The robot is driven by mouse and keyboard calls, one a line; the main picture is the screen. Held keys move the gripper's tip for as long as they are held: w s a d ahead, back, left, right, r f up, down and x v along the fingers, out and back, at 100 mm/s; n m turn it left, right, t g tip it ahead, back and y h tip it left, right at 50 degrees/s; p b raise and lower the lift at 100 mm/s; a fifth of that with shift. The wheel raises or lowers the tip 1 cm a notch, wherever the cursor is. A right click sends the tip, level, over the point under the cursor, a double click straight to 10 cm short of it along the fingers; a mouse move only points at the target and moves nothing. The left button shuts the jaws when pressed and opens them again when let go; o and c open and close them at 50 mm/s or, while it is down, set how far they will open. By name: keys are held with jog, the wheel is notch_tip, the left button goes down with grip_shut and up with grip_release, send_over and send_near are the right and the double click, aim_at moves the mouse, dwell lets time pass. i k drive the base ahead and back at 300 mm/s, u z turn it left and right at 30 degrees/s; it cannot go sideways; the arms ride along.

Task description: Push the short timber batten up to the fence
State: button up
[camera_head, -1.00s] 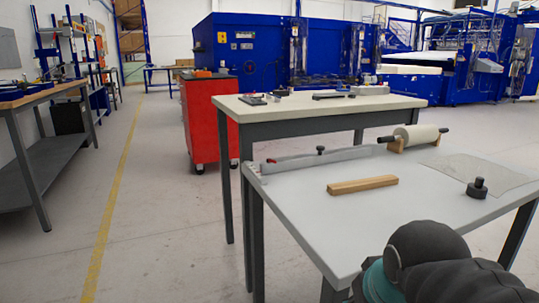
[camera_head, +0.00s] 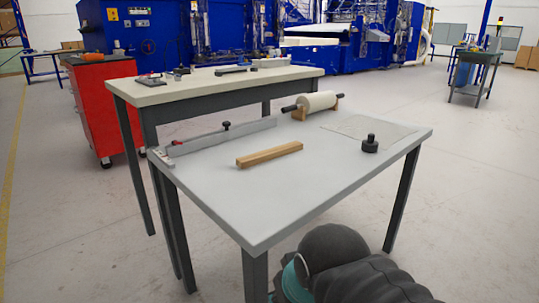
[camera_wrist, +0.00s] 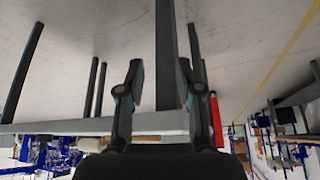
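The short timber batten (camera_head: 269,155) lies flat on the grey table (camera_head: 300,190), left of its middle. The fence (camera_head: 222,138) is a long grey bar along the table's far left side, with a dark knob on top. A gap of bare table separates batten and fence. In the wrist view my gripper (camera_wrist: 163,75) has its two fingers spread wide with nothing between them. The table's edge and a leg show beyond them. The gripper is not seen in the head view, where only part of my arm shows at the bottom, in front of the table.
A roller (camera_head: 315,103) on a wooden stand, a thin sheet (camera_head: 365,128) and a black knobbed weight (camera_head: 370,144) are on the table's far and right parts. A second bench (camera_head: 215,80) stands behind, with a red cabinet (camera_head: 100,105) at left. The table's front is clear.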

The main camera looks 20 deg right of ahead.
aim_at(244, 163)
jog(key=z, duration=2.25)
jog(key=i, duration=1.35)
jog(key=u, duration=3.55)
